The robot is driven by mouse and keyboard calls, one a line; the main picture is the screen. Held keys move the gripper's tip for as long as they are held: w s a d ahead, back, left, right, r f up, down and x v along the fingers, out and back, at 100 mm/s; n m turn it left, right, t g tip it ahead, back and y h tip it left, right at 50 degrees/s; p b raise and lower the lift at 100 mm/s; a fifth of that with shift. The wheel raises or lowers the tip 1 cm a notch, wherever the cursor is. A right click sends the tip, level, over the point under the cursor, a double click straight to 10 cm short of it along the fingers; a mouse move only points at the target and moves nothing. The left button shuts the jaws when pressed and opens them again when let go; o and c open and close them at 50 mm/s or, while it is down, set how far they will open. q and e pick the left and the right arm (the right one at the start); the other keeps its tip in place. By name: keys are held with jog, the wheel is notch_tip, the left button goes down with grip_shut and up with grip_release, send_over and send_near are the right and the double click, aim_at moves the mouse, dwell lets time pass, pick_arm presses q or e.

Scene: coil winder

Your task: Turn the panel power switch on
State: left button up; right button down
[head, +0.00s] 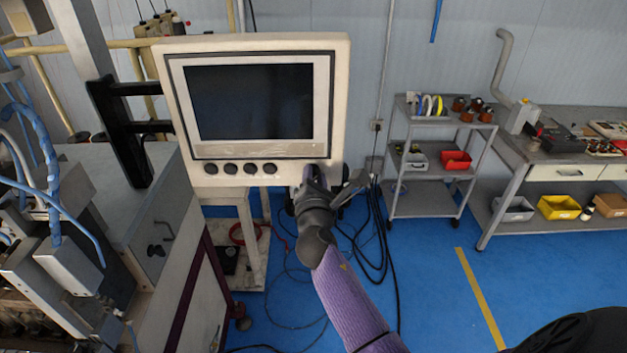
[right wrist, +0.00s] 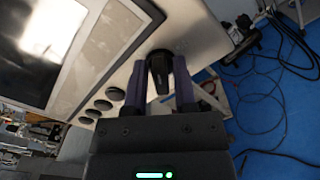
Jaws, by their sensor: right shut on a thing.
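The control panel (head: 340,120) is a cream box with a dark screen (head: 250,102), and it fills the upper left in the right wrist view (right wrist: 195,30). The power switch (right wrist: 159,66) is a black knob on the lower right of the panel face. My right gripper (head: 312,178) is at that corner, and its two fingers (right wrist: 158,80) are shut on the knob from both sides. In the head view my gripper hides the knob. I cannot read the switch's position. My left gripper is not in view.
A row of several black buttons (head: 238,168) lies left of the switch under the screen. Dark cables (head: 377,235) hang and trail on the blue floor to the right. A grey cart (head: 430,172) and a workbench (head: 520,155) stand farther right. A machine (head: 150,215) stands at left.

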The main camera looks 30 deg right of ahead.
jog(key=m+b, duration=0.1)
jog(key=m, duration=0.1)
jog(key=m+b, duration=0.1)
jog(key=m, duration=0.2)
jog(key=shift+s+f, duration=0.1)
jog(key=shift+f, duration=0.1)
jog(key=shift+d+f+m+b, duration=0.15)
jog(key=shift+m+b, duration=0.5)
jog(key=shift+m, duration=1.85)
jog(key=c, duration=0.6)
grip_release()
